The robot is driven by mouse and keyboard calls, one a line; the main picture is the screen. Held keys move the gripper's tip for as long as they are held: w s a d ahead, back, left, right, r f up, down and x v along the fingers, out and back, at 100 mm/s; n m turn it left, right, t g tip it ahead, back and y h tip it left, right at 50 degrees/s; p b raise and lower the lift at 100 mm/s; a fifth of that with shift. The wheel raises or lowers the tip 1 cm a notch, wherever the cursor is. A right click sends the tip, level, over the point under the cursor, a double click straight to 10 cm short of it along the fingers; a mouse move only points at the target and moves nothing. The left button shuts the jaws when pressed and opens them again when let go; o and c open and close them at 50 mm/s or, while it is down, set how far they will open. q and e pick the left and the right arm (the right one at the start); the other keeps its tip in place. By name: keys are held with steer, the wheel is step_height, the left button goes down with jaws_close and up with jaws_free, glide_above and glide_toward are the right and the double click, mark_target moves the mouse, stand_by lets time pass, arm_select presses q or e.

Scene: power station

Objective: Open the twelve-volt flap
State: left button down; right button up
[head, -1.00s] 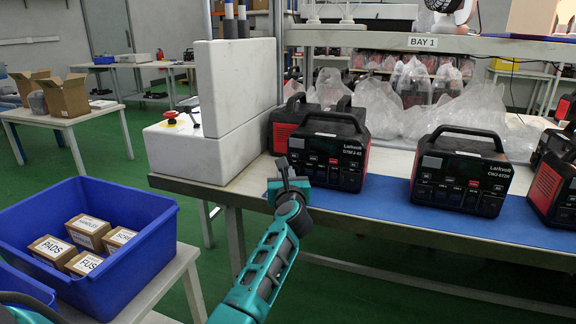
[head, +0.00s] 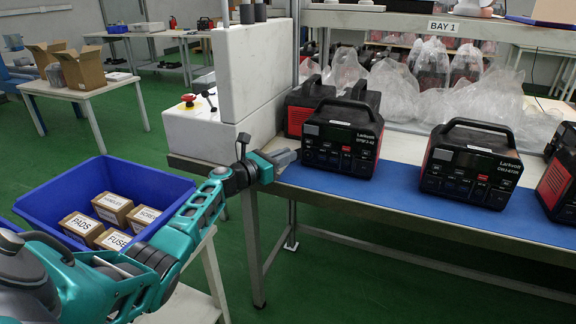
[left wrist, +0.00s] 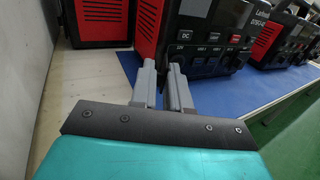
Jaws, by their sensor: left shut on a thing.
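The black and red power station (head: 342,140) nearest my left arm stands on the blue mat, its front panel facing me; it also shows in the left wrist view (left wrist: 212,30). My left gripper (head: 293,156) is at the lower left corner of that panel. In the left wrist view its two grey fingers (left wrist: 164,72) are close together at the panel, just below the 12V label, shut on the twelve-volt flap. The fingers hide most of the flap, so how far it stands open cannot be told. My right gripper is not in view.
A second power station (head: 470,165) stands to the right, another at the right edge. A white block with a red button (head: 188,98) stands left of the station. A blue crate (head: 150,180) of small boxes is at the lower left. The blue mat (head: 400,195) in front is clear.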

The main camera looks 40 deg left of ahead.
arm_select(q)
steer(key=m+h+b, duration=0.1)
steer(key=b, duration=0.1)
steer(key=a+m+g+h+b, duration=0.1)
steer(key=h, duration=0.1)
steer(key=shift+w+a+b, duration=0.1)
steer(key=shift+w+b, duration=0.2)
steer(key=shift+b, duration=0.05)
steer(key=shift+r+h, duration=0.15)
steer(key=shift+h, duration=0.15)
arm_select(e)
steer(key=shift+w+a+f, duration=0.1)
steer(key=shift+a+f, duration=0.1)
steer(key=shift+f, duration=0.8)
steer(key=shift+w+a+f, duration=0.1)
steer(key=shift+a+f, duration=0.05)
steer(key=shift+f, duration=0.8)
arm_select(q)
steer(key=c, duration=1.2)
jaws_free()
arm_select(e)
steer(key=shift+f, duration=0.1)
arm_select(q)
steer(key=shift+o, duration=0.2)
